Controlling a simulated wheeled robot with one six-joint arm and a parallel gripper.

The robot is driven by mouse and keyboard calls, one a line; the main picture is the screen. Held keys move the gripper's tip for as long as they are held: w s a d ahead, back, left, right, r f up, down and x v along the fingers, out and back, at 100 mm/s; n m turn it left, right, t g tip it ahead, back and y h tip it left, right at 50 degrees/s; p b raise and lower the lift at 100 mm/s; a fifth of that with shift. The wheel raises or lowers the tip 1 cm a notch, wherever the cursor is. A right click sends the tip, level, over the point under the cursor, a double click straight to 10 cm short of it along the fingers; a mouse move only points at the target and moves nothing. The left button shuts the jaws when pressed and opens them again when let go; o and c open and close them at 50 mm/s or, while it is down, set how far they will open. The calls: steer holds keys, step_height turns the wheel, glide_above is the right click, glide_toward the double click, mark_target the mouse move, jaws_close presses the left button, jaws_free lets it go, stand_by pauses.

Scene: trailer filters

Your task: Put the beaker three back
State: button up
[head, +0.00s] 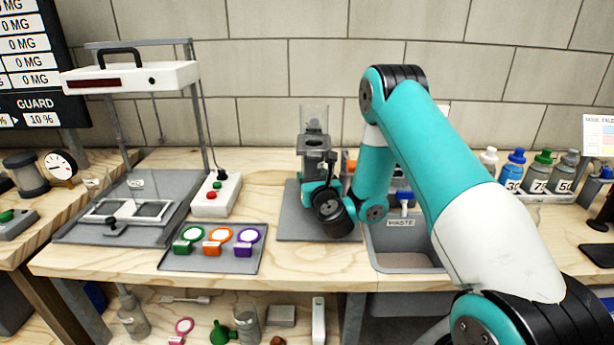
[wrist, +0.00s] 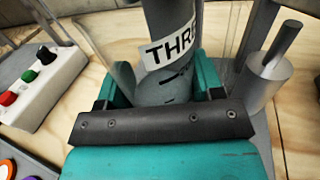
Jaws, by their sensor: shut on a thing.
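The beaker (wrist: 170,18) shows in the wrist view as a grey, see-through cylinder. Its white label reads "THR", with the rest cut off. My gripper (wrist: 162,82) is shut on it, with a teal finger on each side. In the head view my gripper (head: 318,165) is over the grey mat (head: 290,222) in the middle of the bench. A clear upright glass cylinder (head: 314,118) shows just above and behind it there. My wrist hides part of this area, and I cannot tell whether the beaker's base touches anything.
A metal cylinder with a rod (wrist: 268,78) stands close right of my gripper in the wrist view. A control box (head: 217,195) and a tray of coloured rings (head: 213,262) are left of the mat. The waste bin (head: 402,258) is right.

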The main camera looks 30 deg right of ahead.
steer(key=shift+s+f, duration=0.15)
steer(key=shift+f, duration=0.55)
steer(key=shift+f+b, duration=0.15)
steer(key=shift+b, duration=0.25)
steer(key=o, duration=1.1)
